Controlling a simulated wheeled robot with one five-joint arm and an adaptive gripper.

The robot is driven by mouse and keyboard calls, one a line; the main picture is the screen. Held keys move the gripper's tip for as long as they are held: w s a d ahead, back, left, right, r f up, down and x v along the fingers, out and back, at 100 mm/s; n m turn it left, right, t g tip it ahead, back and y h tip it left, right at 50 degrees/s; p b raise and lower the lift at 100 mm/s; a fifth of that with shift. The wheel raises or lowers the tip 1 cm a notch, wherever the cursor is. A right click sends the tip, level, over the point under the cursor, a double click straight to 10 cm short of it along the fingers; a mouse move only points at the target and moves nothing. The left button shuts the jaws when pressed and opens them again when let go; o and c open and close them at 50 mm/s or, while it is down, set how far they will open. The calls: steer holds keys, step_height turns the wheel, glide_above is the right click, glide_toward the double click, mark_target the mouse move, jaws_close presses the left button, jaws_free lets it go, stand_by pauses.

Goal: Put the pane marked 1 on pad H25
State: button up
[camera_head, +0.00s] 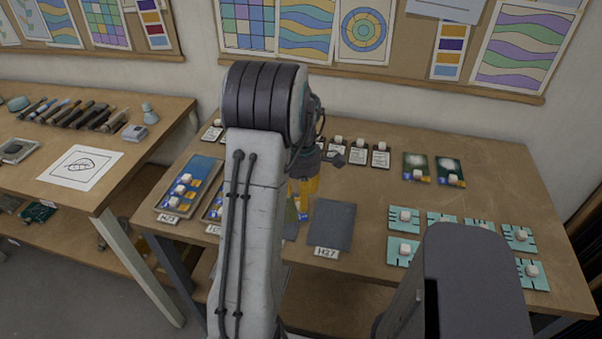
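My gripper (331,157) hangs over the table, partly hidden by my own arm; its fingers are too small to tell open from shut. Below it shows a yellow and blue pane (305,190) with a small blue mark; I cannot tell whether it is held or lies on the table. A dark pad labelled H27 (333,226) is bare, with part of another dark pad (291,222) at its left. A pad labelled, it seems, H23 (168,216) carries panes with white knobs. Another label beside my arm is mostly covered, and I cannot read H25 anywhere.
Teal panes (403,250) with white knobs stand at the right, partly behind my dark body part. Two dark green panes (448,171) and several small cards (380,155) line the back. Bare table (500,180) lies at the right back. A second table (155,150) stands left.

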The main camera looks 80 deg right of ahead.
step_height(320, 180, up, 9)
steer(key=shift+d, duration=0.25)
